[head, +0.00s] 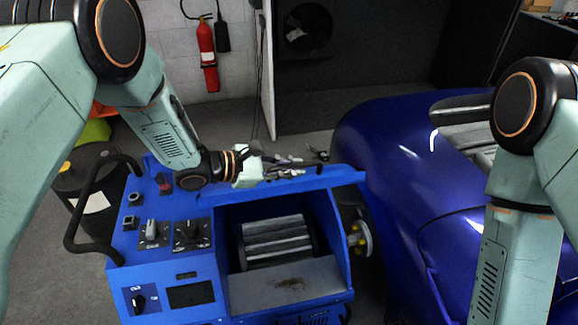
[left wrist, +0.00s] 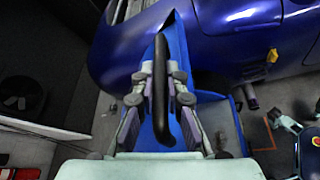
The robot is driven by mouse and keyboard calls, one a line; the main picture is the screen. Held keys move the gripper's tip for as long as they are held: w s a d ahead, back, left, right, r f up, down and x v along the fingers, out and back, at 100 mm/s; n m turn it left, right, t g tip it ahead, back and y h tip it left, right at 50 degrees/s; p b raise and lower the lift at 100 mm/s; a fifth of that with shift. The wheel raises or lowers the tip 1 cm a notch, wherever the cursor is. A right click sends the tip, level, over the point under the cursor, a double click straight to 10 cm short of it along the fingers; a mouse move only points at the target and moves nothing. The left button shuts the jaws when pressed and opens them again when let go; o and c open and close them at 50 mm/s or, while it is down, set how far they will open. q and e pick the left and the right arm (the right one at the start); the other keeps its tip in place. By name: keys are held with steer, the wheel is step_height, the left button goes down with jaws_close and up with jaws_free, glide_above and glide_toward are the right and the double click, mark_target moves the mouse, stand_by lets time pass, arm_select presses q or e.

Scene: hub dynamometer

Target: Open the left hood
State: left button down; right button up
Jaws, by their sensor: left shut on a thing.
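The blue dynamometer (head: 205,265) stands in front of me, with its ribbed roller (head: 276,240) exposed in an open bay. The blue hood (head: 315,182) is seen nearly edge-on along the far side of this bay, raised clear of the roller. My left gripper (head: 290,168) is at the hood's far side. In the left wrist view, my left gripper (left wrist: 160,85) is shut on the hood's black bar handle (left wrist: 161,100), with a finger on each side. The blue hood panel (left wrist: 178,50) shows behind the handle.
A dark blue car (head: 385,165) stands close on the right, beside a yellow-and-metal hub part (head: 359,238). A black side rail (head: 78,215) and a dark drum (head: 75,180) are at the left. A red extinguisher (head: 207,55) hangs on the back wall.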

arm_select(q)
steer(key=c, duration=1.4)
jaws_free()
steer(key=shift+s+d+r, duration=0.1)
steer(key=shift+s+r, duration=0.05)
steer(key=shift+s, duration=0.05)
steer(key=shift+o, duration=0.2)
steer(key=shift+w, duration=0.1)
steer(key=shift+a, duration=0.35)
steer(key=v, duration=1.1)
steer(key=shift+s+r, duration=0.2)
steer(key=shift+r, duration=0.05)
steer(key=shift+a, duration=0.1)
